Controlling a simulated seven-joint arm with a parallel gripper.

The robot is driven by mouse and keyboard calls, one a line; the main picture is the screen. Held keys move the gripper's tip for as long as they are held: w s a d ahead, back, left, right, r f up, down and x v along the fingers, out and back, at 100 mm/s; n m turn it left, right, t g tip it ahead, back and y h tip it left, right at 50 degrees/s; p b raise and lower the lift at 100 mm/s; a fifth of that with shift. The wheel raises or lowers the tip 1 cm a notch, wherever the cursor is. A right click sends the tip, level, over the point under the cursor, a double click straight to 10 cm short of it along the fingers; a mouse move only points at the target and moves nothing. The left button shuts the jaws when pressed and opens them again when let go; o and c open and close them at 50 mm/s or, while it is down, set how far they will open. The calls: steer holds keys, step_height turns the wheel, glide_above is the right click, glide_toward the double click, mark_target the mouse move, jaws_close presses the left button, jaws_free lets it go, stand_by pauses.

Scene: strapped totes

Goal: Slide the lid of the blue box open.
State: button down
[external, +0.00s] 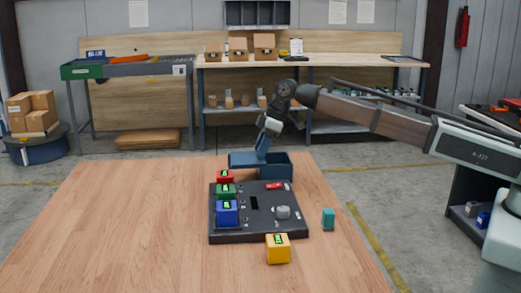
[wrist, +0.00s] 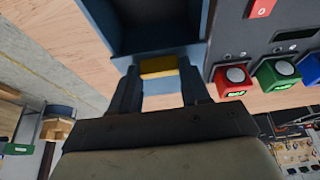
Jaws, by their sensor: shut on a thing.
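The blue box (external: 279,172) stands at the far edge of the wooden table, behind the black panel. Its lid (external: 240,159) sticks out to the left, and the right part of the box is uncovered. In the wrist view the dark open inside of the box (wrist: 150,38) shows at the top. My gripper (external: 262,152) is above the lid, pointing down. In the wrist view my gripper (wrist: 160,80) has its fingers on both sides of a yellow handle (wrist: 158,67), shut on it. Part of the blue lid (wrist: 162,88) shows between the fingers.
A black panel (external: 258,231) close in front of the box carries red (external: 225,176), green (external: 224,192) and blue (external: 227,212) blocks. A yellow block (external: 278,250) and a teal block (external: 328,218) stand beside it. The left of the table (external: 120,225) is clear.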

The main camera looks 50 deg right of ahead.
steer(key=c, duration=0.5)
jaws_free()
steer(key=shift+r, duration=0.1)
steer(key=v, duration=1.3)
steer(key=shift+s+d+r, duration=0.1)
steer(key=shift+d+r, duration=0.05)
steer(key=shift+r, duration=0.15)
steer(key=shift+s, duration=0.1)
